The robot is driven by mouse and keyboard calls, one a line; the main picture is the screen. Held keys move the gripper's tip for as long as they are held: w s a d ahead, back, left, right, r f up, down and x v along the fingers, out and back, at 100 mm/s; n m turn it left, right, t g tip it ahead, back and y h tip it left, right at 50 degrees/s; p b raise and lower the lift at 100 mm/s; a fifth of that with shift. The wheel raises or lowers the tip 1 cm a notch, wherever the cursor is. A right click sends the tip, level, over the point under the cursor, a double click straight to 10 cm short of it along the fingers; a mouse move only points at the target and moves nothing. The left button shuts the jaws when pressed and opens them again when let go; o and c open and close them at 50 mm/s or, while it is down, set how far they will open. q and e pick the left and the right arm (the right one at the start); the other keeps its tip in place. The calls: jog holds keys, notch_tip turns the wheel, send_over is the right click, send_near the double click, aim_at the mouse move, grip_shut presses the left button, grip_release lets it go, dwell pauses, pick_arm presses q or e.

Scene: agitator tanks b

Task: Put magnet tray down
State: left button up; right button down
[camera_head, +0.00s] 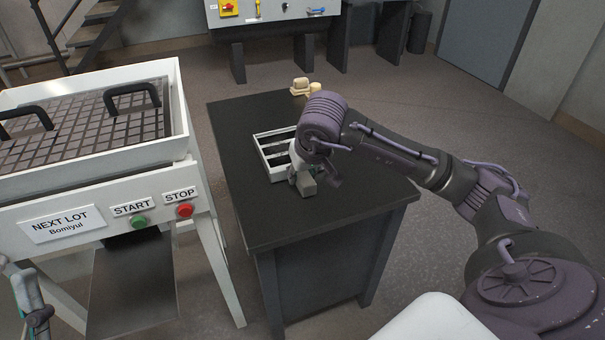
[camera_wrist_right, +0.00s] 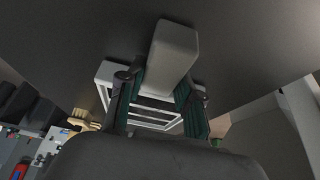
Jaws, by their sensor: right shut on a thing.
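The magnet tray is a white rectangular frame (camera_head: 259,151) with dark bars across it, over the dark table top (camera_head: 246,218). It also shows behind my fingers in the right wrist view (camera_wrist_right: 104,72). My right gripper (camera_head: 303,178) is shut on a grey block-shaped grip (camera_head: 308,187) at the tray's near end; this grip stands between the fingers in the wrist view (camera_wrist_right: 175,48). My arm hides the tray's right part. I cannot tell whether the tray touches the table. My left gripper (camera_head: 38,314) shows partly at the lower left, its opening unclear.
A white machine with a grid (camera_head: 85,130) and START and STOP buttons stands left of the table. Small tan objects (camera_head: 301,87) lie at the table's far edge. A bench (camera_head: 270,17) with tools is behind. The table's near part is clear.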

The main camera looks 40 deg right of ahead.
jog(key=c, duration=0.8)
grip_release()
jog(key=shift+o, duration=0.2)
